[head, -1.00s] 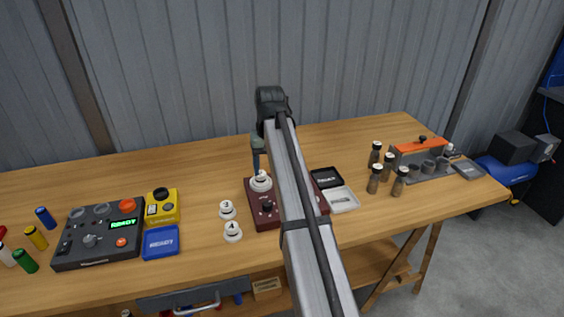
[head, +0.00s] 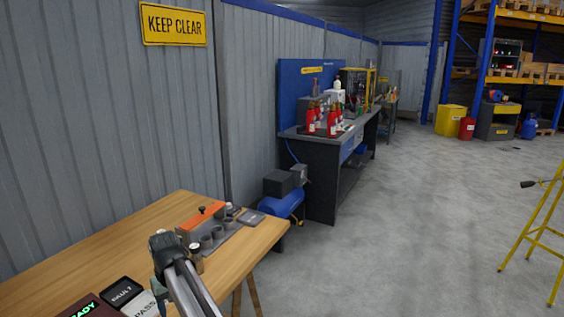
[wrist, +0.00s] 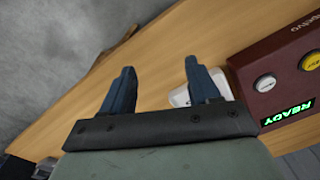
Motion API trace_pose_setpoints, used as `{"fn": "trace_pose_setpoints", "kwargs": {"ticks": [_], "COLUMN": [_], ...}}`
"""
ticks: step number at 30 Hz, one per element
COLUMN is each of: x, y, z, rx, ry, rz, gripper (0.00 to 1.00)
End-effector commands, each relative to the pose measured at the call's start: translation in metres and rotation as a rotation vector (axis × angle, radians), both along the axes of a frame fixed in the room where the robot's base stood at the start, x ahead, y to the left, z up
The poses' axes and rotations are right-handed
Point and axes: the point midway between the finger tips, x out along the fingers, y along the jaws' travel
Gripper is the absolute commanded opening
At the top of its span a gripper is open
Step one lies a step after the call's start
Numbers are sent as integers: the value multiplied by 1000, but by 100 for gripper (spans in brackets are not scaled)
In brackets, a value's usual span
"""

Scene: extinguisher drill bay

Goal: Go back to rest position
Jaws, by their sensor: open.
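In the wrist view my gripper (wrist: 160,68) is open, its two dark blue fingers well apart and nothing between them. It hangs over the wooden table (wrist: 150,80). A dark red box (wrist: 278,75) with a green READY display lies to its right, and a white tray (wrist: 181,97) is partly hidden behind the right finger. In the head view my arm rises from the bottom edge, and the gripper's fingers cannot be made out there. The same dark red box shows at the bottom left (head: 85,312).
The table (head: 105,255) holds a grey rack (head: 215,236) with an orange-topped part, a black RESULT plate (head: 122,290) and a white PASS tray (head: 145,304). A blue compressor (head: 280,206) and a bench with red extinguishers (head: 311,122) stand beyond. Open floor (head: 420,210) lies right.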

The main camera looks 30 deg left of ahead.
Motion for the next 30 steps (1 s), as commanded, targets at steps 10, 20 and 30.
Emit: {"fn": "trace_pose_setpoints", "kwargs": {"ticks": [10,20,30], "x": [117,189,225], "y": [-131,-265,-409], "z": [-66,-119,-167], "rx": [-5,-8,-14], "ry": [-5,-10,-13], "rz": [-219,-419,-624], "gripper": [60,60,60]}}
